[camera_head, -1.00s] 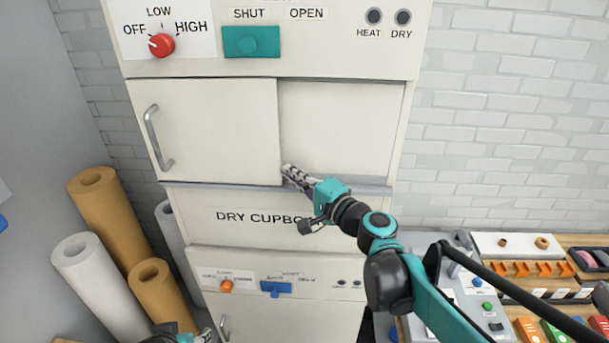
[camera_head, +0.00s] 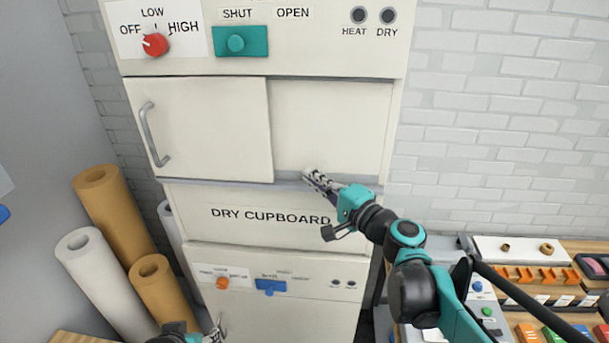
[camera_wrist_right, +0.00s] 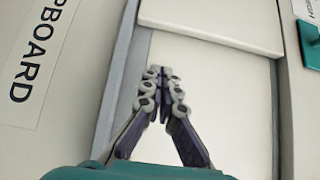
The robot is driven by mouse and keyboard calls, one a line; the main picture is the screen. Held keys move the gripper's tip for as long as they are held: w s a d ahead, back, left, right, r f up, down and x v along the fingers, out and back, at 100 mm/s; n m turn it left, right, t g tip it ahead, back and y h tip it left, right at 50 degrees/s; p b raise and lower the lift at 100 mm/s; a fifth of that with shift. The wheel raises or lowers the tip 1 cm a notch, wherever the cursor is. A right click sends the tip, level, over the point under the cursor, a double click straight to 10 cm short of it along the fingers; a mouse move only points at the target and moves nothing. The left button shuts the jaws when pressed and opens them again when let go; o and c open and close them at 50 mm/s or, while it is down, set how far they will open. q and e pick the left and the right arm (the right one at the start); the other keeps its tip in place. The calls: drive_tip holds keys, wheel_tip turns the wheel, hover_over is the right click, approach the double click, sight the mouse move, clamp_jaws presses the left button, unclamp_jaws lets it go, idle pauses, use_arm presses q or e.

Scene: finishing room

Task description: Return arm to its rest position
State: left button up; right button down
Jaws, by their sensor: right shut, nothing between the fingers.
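My right gripper (camera_head: 309,177) is shut and empty. It is in front of the dry cupboard (camera_head: 265,222), near the lower ledge of the right-hand panel; I cannot tell if it touches. In the right wrist view the shut fingertips (camera_wrist_right: 160,72) show against the pale panel. The cupboard's left sliding door (camera_head: 205,128) has a metal handle (camera_head: 153,135) and overlaps the right panel (camera_head: 335,125). My left gripper (camera_head: 214,330) shows only partly at the bottom edge, and its jaws are too small to read.
The cupboard has a red knob (camera_head: 155,44) and a teal slider (camera_head: 236,42) at the SHUT side. Paper rolls (camera_head: 108,208) stand at the left. A bench (camera_head: 560,300) with a grey control box and coloured items is at the lower right. The brick wall (camera_head: 490,130) is clear.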

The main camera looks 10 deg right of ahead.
drive_tip(key=a+b+v, duration=0.1)
drive_tip(key=v, duration=0.6)
drive_tip(key=s+a+f+n+g+h+b, duration=0.1)
drive_tip(key=s+f+n+g+b, duration=0.3)
drive_tip(key=f, duration=0.6)
drive_tip(key=s+a+f+n+h+b, duration=0.1)
drive_tip(key=s+a+f+b, duration=0.1)
drive_tip(key=f+b, duration=0.7)
drive_tip(key=s+a+f+n+g+h+b, duration=0.1)
drive_tip(key=s+f+n+g+h+b, duration=0.15)
drive_tip(key=f, duration=0.95)
use_arm(q)
wheel_tip(320, 180, down, 30)
drive_tip(key=a+b, duration=0.1)
drive_tip(key=b, duration=1.2)
drive_tip(key=shift+w, duration=0.2)
use_arm(e)
drive_tip(key=s+d+f+n+g+h, duration=0.1)
drive_tip(key=s+d+f+n+h, duration=0.1)
drive_tip(key=f, duration=0.8)
drive_tip(key=s+d+f+n+h, duration=0.2)
drive_tip(key=s+d+f, duration=0.3)
drive_tip(key=f, duration=0.5)
drive_tip(key=shift+s+d+f+g+h, duration=0.25)
drive_tip(key=shift+s+d+g+h, duration=0.1)
drive_tip(key=shift+d+h, duration=0.2)
